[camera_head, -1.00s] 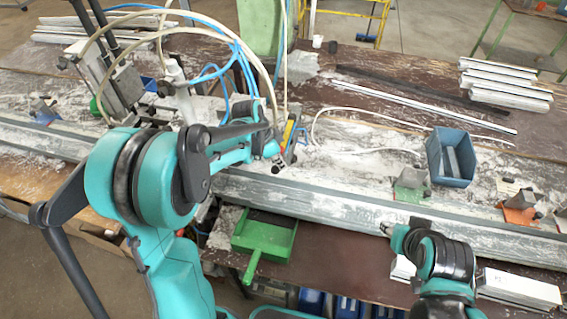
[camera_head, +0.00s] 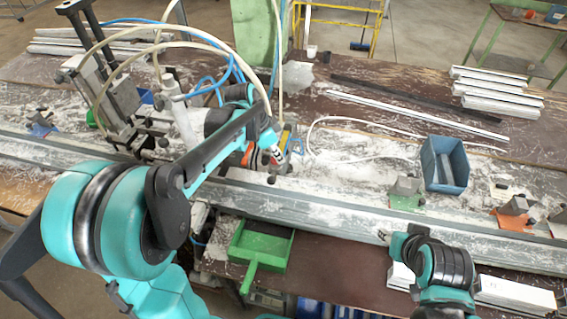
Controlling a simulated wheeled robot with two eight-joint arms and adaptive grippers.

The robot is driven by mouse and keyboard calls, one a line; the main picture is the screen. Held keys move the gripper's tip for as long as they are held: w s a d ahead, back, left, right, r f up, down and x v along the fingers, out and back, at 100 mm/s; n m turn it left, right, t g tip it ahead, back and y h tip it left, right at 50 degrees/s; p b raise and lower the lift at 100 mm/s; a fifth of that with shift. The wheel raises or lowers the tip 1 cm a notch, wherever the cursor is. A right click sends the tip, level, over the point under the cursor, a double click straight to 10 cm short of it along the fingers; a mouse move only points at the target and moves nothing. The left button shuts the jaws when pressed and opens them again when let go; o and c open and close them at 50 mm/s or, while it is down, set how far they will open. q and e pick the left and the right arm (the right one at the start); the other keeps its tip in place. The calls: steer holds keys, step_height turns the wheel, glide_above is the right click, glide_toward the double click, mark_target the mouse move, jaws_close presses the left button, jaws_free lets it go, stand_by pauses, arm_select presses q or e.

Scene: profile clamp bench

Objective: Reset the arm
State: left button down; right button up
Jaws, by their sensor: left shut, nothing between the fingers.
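My left arm (camera_head: 205,160) is teal and black, and it reaches in from the left over the bench. Its gripper (camera_head: 272,170) points down above the long grey profile rail (camera_head: 330,208), next to the clamp machine. It is shut, with nothing seen in it. Its fingers are small and partly hidden by the wrist. My right arm (camera_head: 440,268) is at the lower right, and its gripper tip (camera_head: 383,236) lies near the rail's front edge. I cannot make out whether its fingers are apart.
A clamp machine with hoses (camera_head: 120,90) stands left of my left gripper. A blue bin (camera_head: 445,165) and small clamp blocks (camera_head: 407,187) sit behind the rail. A green tray (camera_head: 262,243) hangs at the front. White profiles (camera_head: 495,88) lie at the back right.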

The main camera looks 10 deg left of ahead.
arm_select(q)
steer(key=s+a+f+n+t+y+b, duration=0.1)
steer(key=s+f+n+t+b, duration=0.1)
steer(key=s+f+n+b, duration=0.3)
steer(key=s+a+f+n+t+y+b, duration=0.1)
steer(key=s+f+n+b, duration=0.5)
steer(key=s, duration=0.8)
step_height(320, 180, down, 2)
steer(key=t+y+b, duration=0.1)
steer(key=t+b, duration=0.1)
steer(key=b, duration=0.2)
steer(key=shift+s+f+b, duration=0.15)
steer(key=shift+b, duration=0.15)
